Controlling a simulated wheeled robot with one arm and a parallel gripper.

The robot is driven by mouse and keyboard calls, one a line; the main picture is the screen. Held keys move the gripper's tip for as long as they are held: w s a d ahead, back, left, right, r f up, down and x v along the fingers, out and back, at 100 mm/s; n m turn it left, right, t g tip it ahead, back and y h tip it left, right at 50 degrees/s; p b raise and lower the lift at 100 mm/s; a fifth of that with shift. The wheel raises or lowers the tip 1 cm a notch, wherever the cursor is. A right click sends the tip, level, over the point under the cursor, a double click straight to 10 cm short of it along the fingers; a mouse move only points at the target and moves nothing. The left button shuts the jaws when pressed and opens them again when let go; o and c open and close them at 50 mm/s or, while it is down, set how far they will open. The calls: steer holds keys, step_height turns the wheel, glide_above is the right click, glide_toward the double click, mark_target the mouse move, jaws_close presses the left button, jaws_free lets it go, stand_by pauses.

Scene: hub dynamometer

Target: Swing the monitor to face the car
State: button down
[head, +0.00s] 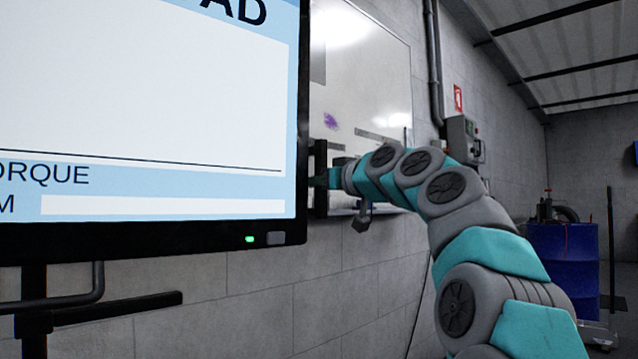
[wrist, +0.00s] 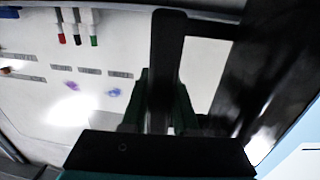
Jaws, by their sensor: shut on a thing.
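The monitor (head: 150,110) fills the left of the head view, with a black frame, a pale blue and white screen and a green light on its lower edge. A black upright handle bar (head: 320,155) stands beside its right edge. My gripper (head: 326,178) reaches this bar from the right and is shut on it, its tips partly hidden. In the wrist view the bar (wrist: 166,50) runs between the two fingers (wrist: 160,112), and the dark monitor edge and pale blue screen (wrist: 300,130) are at the right. No car is seen.
A whiteboard (head: 370,65) hangs on the grey block wall behind my gripper; markers (wrist: 77,28) are on it in the wrist view. A black support arm (head: 110,308) is below the monitor. A blue drum (head: 565,255) stands at the far right.

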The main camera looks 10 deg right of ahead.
steer(key=shift+n+g+y, duration=0.5)
steer(key=shift+n+y, duration=0.1)
steer(key=shift+y, duration=0.2)
steer(key=p+x, duration=0.1)
steer(key=x, duration=0.3)
steer(key=shift+w+p, duration=0.3)
steer(key=shift+w, duration=0.1)
steer(key=shift+f, duration=0.1)
steer(key=c, duration=0.7)
jaws_free()
steer(key=shift+d, duration=0.1)
steer(key=shift+b+v, duration=1)
steer(key=shift+v, duration=2.85)
